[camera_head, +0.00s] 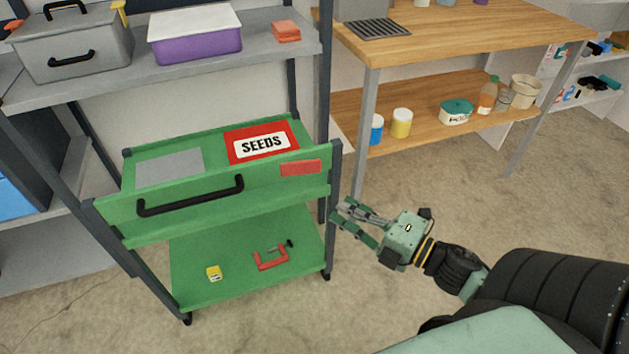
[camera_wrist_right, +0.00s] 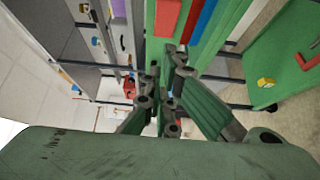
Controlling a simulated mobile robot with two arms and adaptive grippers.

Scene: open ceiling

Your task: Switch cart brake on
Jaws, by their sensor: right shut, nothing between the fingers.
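The green cart (camera_head: 210,228) stands upright at the left of the middle in the head view, with a black handle (camera_head: 190,197) on its front. A red rectangular piece (camera_head: 300,168) is on the right of its front panel. Casters show at the near corner (camera_head: 186,319) and right corner (camera_head: 327,275); I cannot make out a brake lever on them. My right gripper (camera_head: 342,214) is shut and empty, just right of the cart's right post. In the right wrist view, its fingers (camera_wrist_right: 165,82) are close together near the green cart panel (camera_wrist_right: 194,48). My left gripper is not in view.
The cart's top holds a red SEEDS packet (camera_head: 261,142) and a grey sheet (camera_head: 169,168). Its lower shelf holds a yellow block (camera_head: 214,273) and a red clamp (camera_head: 271,261). A grey rack (camera_head: 110,80) and wooden shelves (camera_head: 345,112) stand behind.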

